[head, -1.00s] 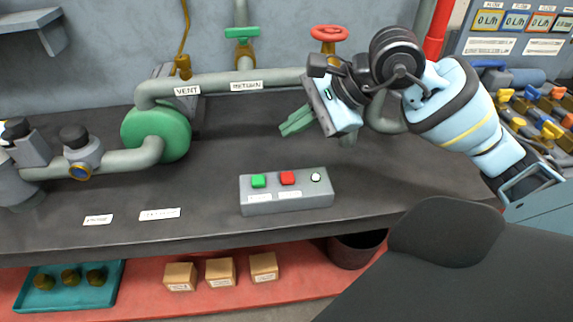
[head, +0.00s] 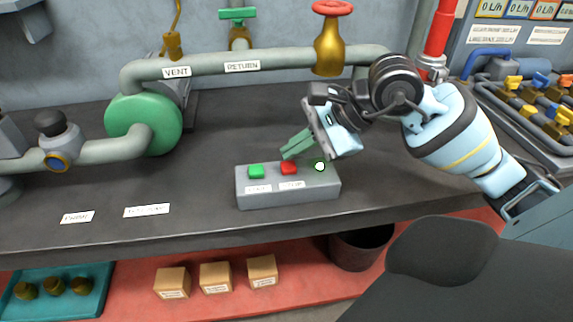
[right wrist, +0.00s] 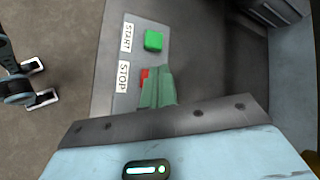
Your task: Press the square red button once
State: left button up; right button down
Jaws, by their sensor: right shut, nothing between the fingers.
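The square red button (head: 289,168) is in the middle of a grey control box (head: 288,200) on the dark bench, above a STOP label. My right gripper (head: 284,155) is shut and empty. In the head view its green fingertips are close above and behind the red button. In the right wrist view the green fingers (right wrist: 158,86) cover part of the red button (right wrist: 145,75); I cannot tell whether they touch it. Grey parts at the left edge of the right wrist view may be my left gripper, but this is unclear.
A green button (head: 256,171) labelled START and a round white button (head: 320,167) flank the red one. A grey pipe (head: 210,67) with a gold valve (head: 331,45) runs behind. The bench in front of the box is clear.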

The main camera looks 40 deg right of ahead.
dwell(1.0)
dwell(0.9)
jog(key=shift+f, duration=0.15)
jog(key=shift+f+b, duration=0.3)
jog(key=shift+b, duration=0.2)
jog(key=shift+f+b, duration=0.5)
dwell(0.7)
jog(key=shift+r, duration=0.1)
jog(key=shift+r+p, duration=0.6)
jog(key=shift+r, duration=0.25)
